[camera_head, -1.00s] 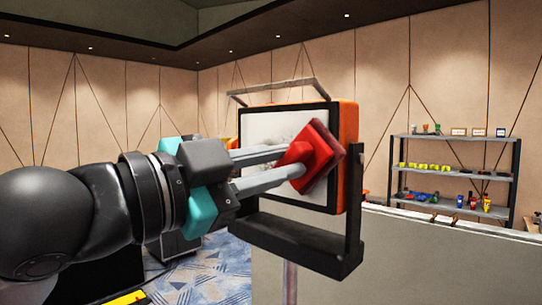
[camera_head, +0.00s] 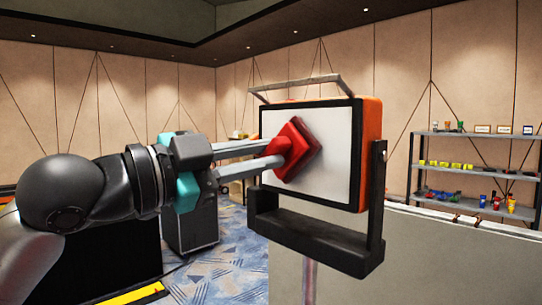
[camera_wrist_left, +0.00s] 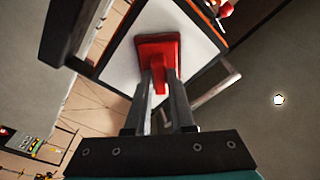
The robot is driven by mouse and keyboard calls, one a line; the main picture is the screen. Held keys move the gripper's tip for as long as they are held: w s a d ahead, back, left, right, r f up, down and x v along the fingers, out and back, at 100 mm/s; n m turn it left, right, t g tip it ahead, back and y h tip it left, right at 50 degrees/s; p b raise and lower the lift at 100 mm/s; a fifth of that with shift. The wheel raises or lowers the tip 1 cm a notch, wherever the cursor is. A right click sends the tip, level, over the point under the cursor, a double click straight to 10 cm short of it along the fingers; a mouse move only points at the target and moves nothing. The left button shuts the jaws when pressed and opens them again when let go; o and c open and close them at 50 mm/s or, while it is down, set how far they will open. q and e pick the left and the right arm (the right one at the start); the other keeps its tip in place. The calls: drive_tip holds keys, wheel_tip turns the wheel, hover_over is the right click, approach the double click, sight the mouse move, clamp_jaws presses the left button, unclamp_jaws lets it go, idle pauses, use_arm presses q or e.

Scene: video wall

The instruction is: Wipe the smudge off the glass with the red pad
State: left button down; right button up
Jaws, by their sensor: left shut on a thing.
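The red pad (camera_head: 300,150) is a square block with a handle, turned to a diamond against the glass. My left gripper (camera_head: 277,159) is shut on its handle; the wrist view also shows the red pad (camera_wrist_left: 158,48) between the fingers. The pale glass (camera_head: 335,160) is the upright front of an orange-sided, black-framed lamp. The pad covers the left-middle of the glass and looks flat on it; exact contact is hard to tell. I see no smudge on the bare glass; the part behind the pad is hidden. My right gripper is not in view.
The lamp sits in a black bracket (camera_head: 310,240) on a pole, with a grey bar (camera_head: 300,85) above it. A grey partition (camera_head: 440,255) stands behind. Shelves with small items (camera_head: 470,165) are at the far right. A dark cabinet (camera_head: 192,225) stands behind my arm.

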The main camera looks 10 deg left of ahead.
use_arm(q)
drive_tip(key=w+a, duration=0.3)
drive_tip(key=shift+a, duration=0.3)
drive_tip(key=shift+s, duration=0.15)
drive_tip(key=shift+s+d, duration=3.45)
drive_tip(key=shift+d, duration=1.05)
drive_tip(key=w+a, duration=0.7)
drive_tip(key=a, duration=0.2)
drive_tip(key=b+v, duration=0.3)
drive_tip(key=v, duration=0.3)
drive_tip(key=shift+s+d+r, duration=0.2)
drive_tip(key=shift+r, duration=0.1)
